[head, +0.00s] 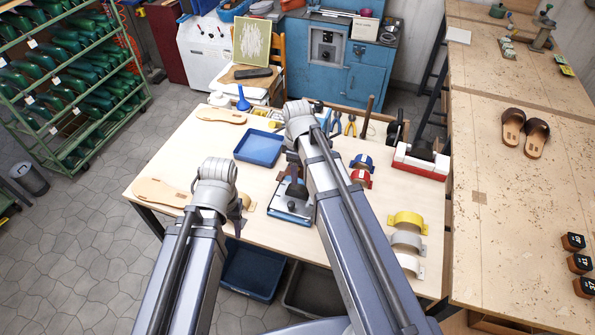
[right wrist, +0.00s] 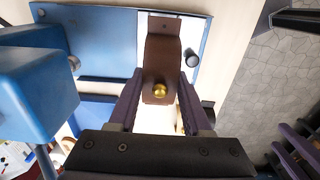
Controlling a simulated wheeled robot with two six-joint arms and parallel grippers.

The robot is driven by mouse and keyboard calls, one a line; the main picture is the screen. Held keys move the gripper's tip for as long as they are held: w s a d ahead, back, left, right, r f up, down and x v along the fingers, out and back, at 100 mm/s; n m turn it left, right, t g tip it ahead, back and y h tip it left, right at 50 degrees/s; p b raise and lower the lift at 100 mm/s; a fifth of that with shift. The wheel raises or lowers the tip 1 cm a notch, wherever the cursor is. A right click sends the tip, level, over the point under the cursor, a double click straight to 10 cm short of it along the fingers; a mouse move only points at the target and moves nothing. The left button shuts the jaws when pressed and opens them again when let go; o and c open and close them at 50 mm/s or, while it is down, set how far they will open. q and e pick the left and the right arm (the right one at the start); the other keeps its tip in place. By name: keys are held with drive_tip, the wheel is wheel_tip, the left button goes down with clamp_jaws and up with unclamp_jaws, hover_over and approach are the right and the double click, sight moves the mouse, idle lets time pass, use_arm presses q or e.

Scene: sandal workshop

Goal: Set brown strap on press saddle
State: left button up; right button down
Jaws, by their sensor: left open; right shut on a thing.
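The brown strap (right wrist: 160,62) with a round gold stud is between the purple fingers of my right gripper (right wrist: 160,98), which is shut on it. In the right wrist view the strap hangs over a blue plate (right wrist: 105,38) and a pale strip; I cannot tell whether it touches anything below. In the head view the press (head: 290,208), with a blue base, stands at the table's front middle, partly hidden by my right arm. My right gripper (head: 292,168) is over the press. My left gripper (head: 241,216) is open, left of the press, mostly hidden by its own wrist. The saddle is not clearly visible.
Yellow (head: 408,222) and white (head: 407,240) straps lie to the right, with blue (head: 362,161) and red (head: 358,179) ones behind. A blue tray (head: 243,159) and flat soles (head: 160,192) lie left. A red-and-white box (head: 421,165) stands at back right.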

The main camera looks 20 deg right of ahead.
sight(297, 187)
drive_tip(key=shift+f+b, duration=3.15)
drive_tip(key=shift+f, duration=0.25)
drive_tip(key=shift+f, duration=0.25)
unclamp_jaws()
drive_tip(key=shift+r, duration=0.1)
wheel_tip(297, 187, up, 3)
drive_tip(key=p, duration=0.2)
drive_tip(key=shift+a+p, duration=0.1)
drive_tip(key=shift+p, duration=0.25)
wheel_tip(297, 187, up, 4)
drive_tip(key=p, duration=0.4)
